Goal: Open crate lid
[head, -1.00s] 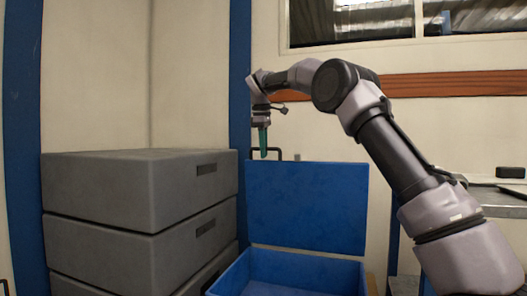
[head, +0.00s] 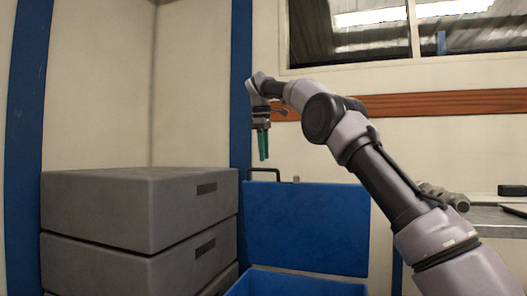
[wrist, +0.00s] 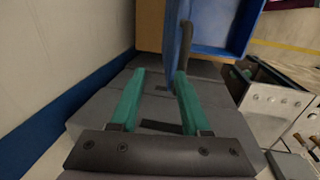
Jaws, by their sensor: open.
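The blue crate (head: 296,285) shows at the bottom of the head view, and its inside shows at the top right of the wrist view (wrist: 222,30). Its blue lid (head: 305,228) stands upright at the back, opened. A dark handle (head: 263,171) sticks up at the lid's top edge. My gripper (head: 263,158) points down just above the handle, with its green fingers apart and nothing between them. In the wrist view my fingers (wrist: 156,85) are spread, and the lid's edge and handle (wrist: 186,45) lie just past the right fingertip.
Stacked grey boxes (head: 130,210) stand left of the crate. A blue post (head: 241,90) and a pale wall are behind. A metal table (head: 500,216) with dark items is at the right.

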